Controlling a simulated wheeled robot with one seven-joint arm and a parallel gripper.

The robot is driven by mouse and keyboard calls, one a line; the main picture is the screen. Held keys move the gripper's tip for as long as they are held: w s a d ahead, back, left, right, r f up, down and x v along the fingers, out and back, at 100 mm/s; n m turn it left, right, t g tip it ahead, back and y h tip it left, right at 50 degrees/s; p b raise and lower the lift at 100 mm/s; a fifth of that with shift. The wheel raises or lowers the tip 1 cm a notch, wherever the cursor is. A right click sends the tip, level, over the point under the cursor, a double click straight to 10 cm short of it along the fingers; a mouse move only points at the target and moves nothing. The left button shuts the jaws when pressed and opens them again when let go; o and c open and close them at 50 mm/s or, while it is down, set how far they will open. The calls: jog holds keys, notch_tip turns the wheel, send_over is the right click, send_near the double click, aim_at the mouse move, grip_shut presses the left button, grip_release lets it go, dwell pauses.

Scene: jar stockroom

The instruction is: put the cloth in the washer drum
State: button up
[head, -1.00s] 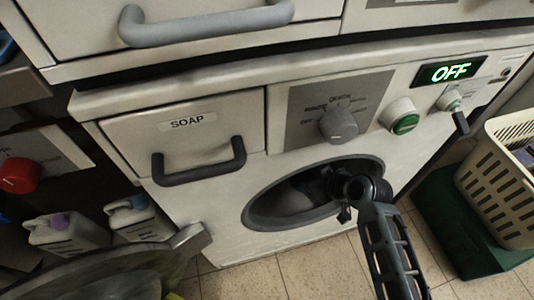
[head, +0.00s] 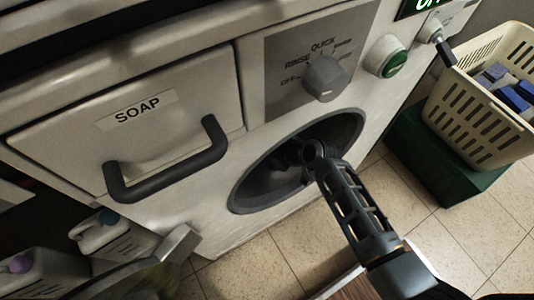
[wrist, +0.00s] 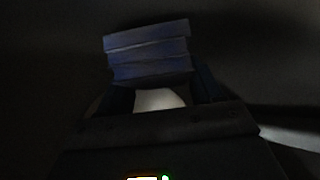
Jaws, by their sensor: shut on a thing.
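The washer's round drum opening (head: 245,193) is a dark hole in the white front panel, and my arm reaches into it. My gripper (wrist: 162,92) is inside the dark drum; its fingers are hidden in the head view. In the wrist view it is shut on the cloth (wrist: 148,50), a dark blue folded stack that sticks out beyond the fingers. A pale patch shows between the fingers; I cannot tell what it is. The drum walls around the cloth are very dim.
The soap drawer (head: 165,130) with its dark handle is left of the opening. The dial (head: 325,78) and green button (head: 392,58) are above. A cream basket (head: 475,115) with blue and grey things stands on a green box (head: 420,150) at right. Bottles (head: 100,232) stand lower left.

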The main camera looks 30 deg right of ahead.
jog(key=shift+f, duration=0.65)
jog(key=shift+f, duration=0.1)
jog(key=o, duration=1.1)
jog(key=shift+o, duration=0.2)
jog(key=shift+s+r, duration=0.1)
jog(key=shift+r, duration=0.2)
jog(key=p+v, duration=0.4)
jog(key=v, duration=0.7)
jog(key=shift+s+d, duration=0.15)
jog(key=shift+s, duration=0.15)
jog(key=shift+r, duration=0.1)
